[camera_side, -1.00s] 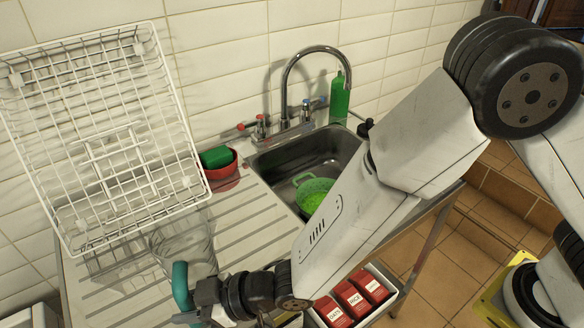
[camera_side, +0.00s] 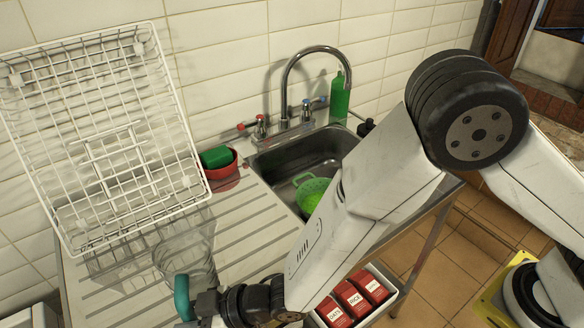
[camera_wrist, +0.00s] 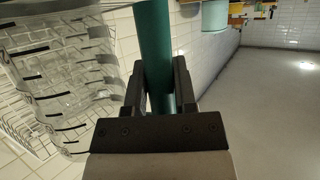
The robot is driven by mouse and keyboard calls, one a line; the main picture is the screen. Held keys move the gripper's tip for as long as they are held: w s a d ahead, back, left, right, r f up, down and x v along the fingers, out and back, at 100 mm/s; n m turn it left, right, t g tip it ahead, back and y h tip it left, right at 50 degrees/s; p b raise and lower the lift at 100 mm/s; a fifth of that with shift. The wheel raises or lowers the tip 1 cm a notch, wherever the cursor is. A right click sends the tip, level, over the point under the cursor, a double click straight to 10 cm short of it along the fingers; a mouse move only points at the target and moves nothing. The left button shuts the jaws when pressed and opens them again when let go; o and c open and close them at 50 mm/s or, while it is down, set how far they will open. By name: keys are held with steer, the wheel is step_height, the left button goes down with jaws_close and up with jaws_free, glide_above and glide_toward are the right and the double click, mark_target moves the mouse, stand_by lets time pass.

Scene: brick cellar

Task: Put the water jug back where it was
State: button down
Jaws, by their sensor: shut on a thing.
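The water jug (camera_side: 187,253) is clear, with a teal handle (camera_side: 182,297). In the side view it is at the front left of the ribbed draining board, in front of the wire rack. I cannot tell whether its base touches the board. In the wrist view the jug's clear body (camera_wrist: 70,75), with dark measuring marks, fills the left side. My gripper (camera_wrist: 158,90) is shut on the teal handle, one finger on each side. In the side view my gripper (camera_side: 192,304) is at the bottom edge, and its fingertips are partly hidden.
A white wire rack (camera_side: 88,208) leans against the tiled wall behind the jug. A red bowl (camera_side: 222,176) with a green sponge sits by the sink (camera_side: 262,165). A green colander (camera_side: 310,192) is in the sink. A crate of red boxes (camera_side: 351,300) is at the front.

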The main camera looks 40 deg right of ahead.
steer(key=shift+f, duration=0.15)
steer(key=shift+c, duration=2.1)
jaws_free()
steer(key=shift+r, duration=0.2)
steer(key=v, duration=1.2)
steer(key=shift+f, duration=0.1)
